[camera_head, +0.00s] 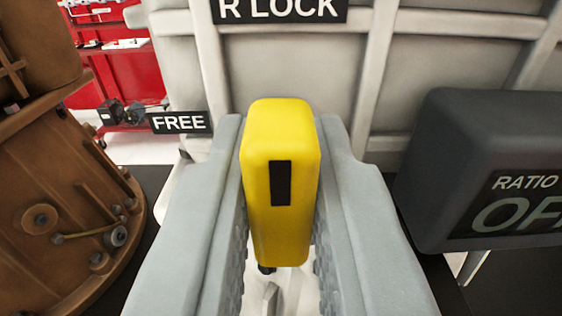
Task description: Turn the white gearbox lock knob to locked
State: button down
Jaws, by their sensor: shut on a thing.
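A yellow block-shaped knob grip (281,200) with a dark upright mark on its face stands in the middle of the view. My gripper (283,130) has one grey finger on each side of it and is shut on it. The grip looks upright, not white as the task names it. Some white surface (287,285) shows below it between the fingers. Behind is the pale ribbed gearbox housing (300,70). A black sign (280,9) above, cut off by the frame, reads "R LOCK". A "FREE" label (180,122) is to the left. The knob's base is mostly hidden.
A dark display box (485,165) reading "RATIO" and part of another word stands close on the right. A brown ribbed casting (60,200) fills the left side. A red workshop rack (112,60) is far behind at upper left.

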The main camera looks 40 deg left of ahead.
jog(key=shift+f, duration=0.1)
jog(key=c, duration=1.4)
grip_release()
jog(key=shift+s, duration=0.1)
jog(key=v, duration=1.7)
jog(key=shift+s+d, duration=0.1)
jog(key=shift+d, duration=0.1)
jog(key=s+d+r+m+t+h, duration=0.1)
jog(key=s+d+r+m+h, duration=0.2)
jog(key=s+d, duration=0.7)
jog(key=s+d+r+m+t+h, duration=0.1)
jog(key=s+d+r+m+h, duration=0.2)
jog(key=s+d, duration=0.7)
notch_tip(320, 180, up, 2)
jog(key=s+h, duration=0.2)
jog(key=h, duration=0.2)
jog(key=shift+s+r+m, duration=0.15)
jog(key=shift+s+m, duration=0.15)
jog(key=shift+s, duration=0.1)
